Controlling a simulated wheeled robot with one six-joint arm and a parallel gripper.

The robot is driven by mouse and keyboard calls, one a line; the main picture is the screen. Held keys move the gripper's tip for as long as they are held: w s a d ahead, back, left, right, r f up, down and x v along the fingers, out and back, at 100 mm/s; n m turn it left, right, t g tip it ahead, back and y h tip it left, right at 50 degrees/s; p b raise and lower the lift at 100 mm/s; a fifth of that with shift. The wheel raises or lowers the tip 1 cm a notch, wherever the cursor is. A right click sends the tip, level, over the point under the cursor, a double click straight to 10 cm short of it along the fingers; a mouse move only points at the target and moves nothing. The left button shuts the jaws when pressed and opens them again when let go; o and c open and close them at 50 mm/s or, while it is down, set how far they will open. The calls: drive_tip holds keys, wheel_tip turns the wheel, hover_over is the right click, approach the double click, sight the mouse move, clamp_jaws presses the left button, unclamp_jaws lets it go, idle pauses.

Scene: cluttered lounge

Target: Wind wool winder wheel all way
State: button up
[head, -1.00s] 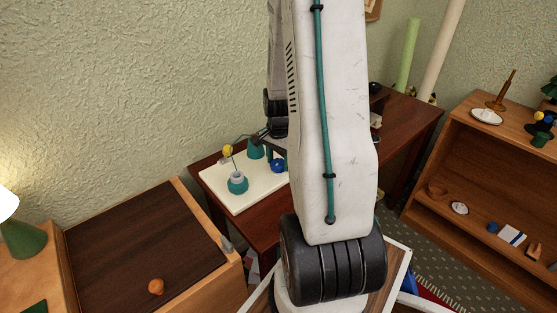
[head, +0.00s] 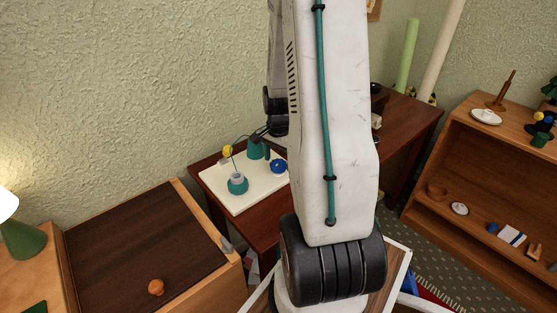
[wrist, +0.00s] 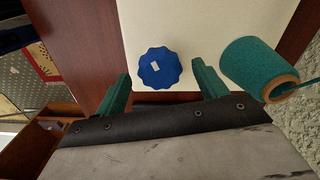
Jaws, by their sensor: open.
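The winder's cream board (head: 243,203) lies on the dark red table. Its blue scalloped wheel (head: 278,166) is at the board's right part; in the wrist view the wheel (wrist: 160,67) shows a small white mark. A teal cone (head: 256,150) stands behind it, and a teal spool base (head: 237,184) with a pale top is at the front. My gripper (wrist: 161,69) is open, its two teal fingers left and right of the wheel in the wrist view, with visible gaps. Height above the wheel is hard to tell. My arm hides part of the board in the head view.
A dark-topped cabinet (head: 130,235) with an orange ball (head: 156,287) is at left. A wooden shelf (head: 480,150) stands at right. The wall is close behind the board.

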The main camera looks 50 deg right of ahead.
sight(279, 164)
wheel_tip(279, 164, up, 7)
drive_tip(key=shift+r, duration=0.1)
idle(0.7)
drive_tip(key=shift+s+a+n, duration=0.15)
drive_tip(key=shift+s+n, duration=0.05)
drive_tip(key=shift+n, duration=0.2)
drive_tip(key=s+a+r+n, duration=0.4)
drive_tip(key=a+r+n, duration=0.1)
drive_tip(key=a, duration=0.5)
drive_tip(key=s+a+r+n+t, duration=0.1)
drive_tip(key=s+a+r+n, duration=0.3)
drive_tip(key=a, duration=0.6)
drive_tip(key=s+a+r+n, duration=0.4)
drive_tip(key=a+r+n, duration=0.4)
drive_tip(key=a+r, duration=0.2)
drive_tip(key=shift+s, duration=0.15)
